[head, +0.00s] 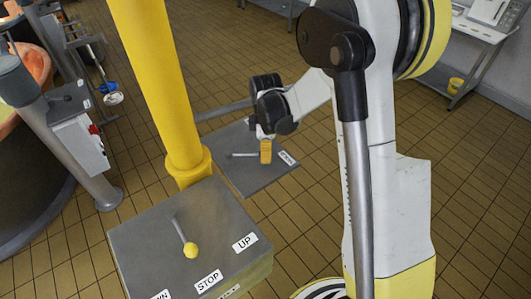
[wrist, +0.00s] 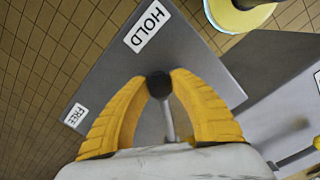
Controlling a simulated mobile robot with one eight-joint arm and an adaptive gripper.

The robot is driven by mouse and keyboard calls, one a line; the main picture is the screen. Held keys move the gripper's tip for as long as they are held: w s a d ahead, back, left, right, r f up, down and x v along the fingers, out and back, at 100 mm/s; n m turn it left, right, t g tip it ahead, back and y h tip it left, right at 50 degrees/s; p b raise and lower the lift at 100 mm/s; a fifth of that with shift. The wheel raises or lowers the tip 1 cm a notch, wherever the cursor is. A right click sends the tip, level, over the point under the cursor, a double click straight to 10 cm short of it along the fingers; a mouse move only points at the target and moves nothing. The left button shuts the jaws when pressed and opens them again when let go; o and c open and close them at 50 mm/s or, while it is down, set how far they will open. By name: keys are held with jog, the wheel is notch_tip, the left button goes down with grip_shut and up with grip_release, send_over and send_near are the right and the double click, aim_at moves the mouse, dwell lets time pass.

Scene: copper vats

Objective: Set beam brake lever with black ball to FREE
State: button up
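The beam brake lever (wrist: 169,120) has a grey rod and a black ball (wrist: 159,86). In the wrist view it points toward the HOLD label (wrist: 147,27); the FREE label (wrist: 75,116) is at the plate's left corner. My gripper (wrist: 159,82) has its yellow fingertips on both sides of the ball, seemingly touching it. In the head view the lever's rod (head: 243,155) shows on the grey box top (head: 262,181), with my gripper (head: 265,151) at its right end, hiding the ball. One label (head: 287,158) there is too small to read surely.
A nearer box (head: 150,233) carries a lever with a yellow ball (head: 190,249) and UP and STOP labels. A yellow column (head: 160,80) stands beside the brake box. A copper vat (head: 35,65) is at left. A white table (head: 485,27) stands back right. Tiled floor lies between.

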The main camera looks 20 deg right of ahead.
grip_shut()
jog(key=shift+w+d+n+b, duration=0.2)
jog(key=shift+w+n+b, duration=0.1)
jog(key=shift+w+n, duration=0.5)
jog(key=o, duration=0.9)
grip_release()
notch_tip(320, 180, up, 12)
jog(key=shift+s, duration=0.1)
jog(key=shift+s, duration=0.1)
